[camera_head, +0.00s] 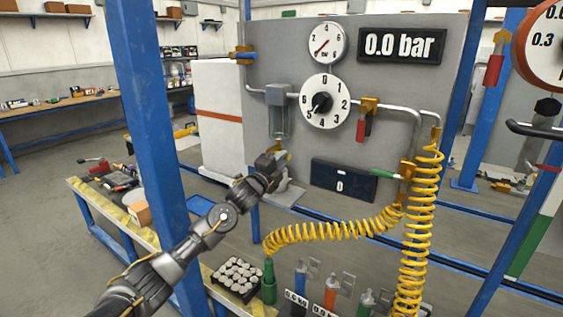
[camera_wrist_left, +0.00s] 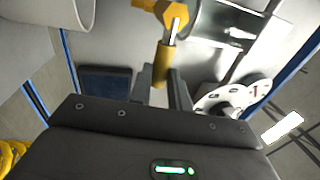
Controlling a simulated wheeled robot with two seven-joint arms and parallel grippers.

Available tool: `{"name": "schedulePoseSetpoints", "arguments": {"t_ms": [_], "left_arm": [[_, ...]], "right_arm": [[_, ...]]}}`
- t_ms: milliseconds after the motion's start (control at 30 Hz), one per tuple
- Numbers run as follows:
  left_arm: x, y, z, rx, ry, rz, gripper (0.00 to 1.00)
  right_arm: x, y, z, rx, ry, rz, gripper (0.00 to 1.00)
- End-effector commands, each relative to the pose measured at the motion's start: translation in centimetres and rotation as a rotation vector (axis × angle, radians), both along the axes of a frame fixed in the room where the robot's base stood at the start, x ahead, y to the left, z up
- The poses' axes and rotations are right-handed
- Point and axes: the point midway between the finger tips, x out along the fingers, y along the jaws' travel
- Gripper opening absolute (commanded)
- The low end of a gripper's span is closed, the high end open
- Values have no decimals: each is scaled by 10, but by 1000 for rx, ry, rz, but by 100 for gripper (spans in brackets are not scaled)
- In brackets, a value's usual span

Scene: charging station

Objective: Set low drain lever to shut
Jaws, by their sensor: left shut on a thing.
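The drain lever (camera_wrist_left: 163,62) has a yellow grip on a thin metal stem. It comes from a yellow valve body (camera_wrist_left: 166,12) at the top of the left wrist view. My left gripper (camera_wrist_left: 164,82) is shut on the yellow grip, one finger on each side. In the head view my left gripper (camera_head: 275,160) is just below the clear filter bowl (camera_head: 279,122) on the grey panel (camera_head: 420,75). There the gripper hides most of the lever and valve. I cannot tell from the views whether the valve is open or shut. My right gripper is out of view.
A round white dial (camera_head: 325,101) and a red-handled valve (camera_head: 362,125) are right of the bowl. A 0.0 bar display (camera_head: 402,46) is above. A yellow coiled hose (camera_head: 335,231) runs low in front. A blue post (camera_head: 155,120) stands beside my left arm.

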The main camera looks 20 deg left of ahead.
Motion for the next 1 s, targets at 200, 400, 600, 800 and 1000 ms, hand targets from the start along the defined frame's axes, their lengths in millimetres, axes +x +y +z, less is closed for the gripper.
{"name": "schedulePoseSetpoints", "arguments": {"t_ms": [200,400,600,800,1000], "left_arm": [[0,0,-1,2,2,-1,29],[0,0,-1,0,2,0,41],[-2,0,-1,0,1,0,41],[-24,4,-8,2,2,-1,41],[-64,11,-17,2,2,-1,41]], "right_arm": [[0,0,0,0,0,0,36],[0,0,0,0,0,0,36],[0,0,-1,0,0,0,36],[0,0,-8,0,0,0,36],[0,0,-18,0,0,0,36]]}}
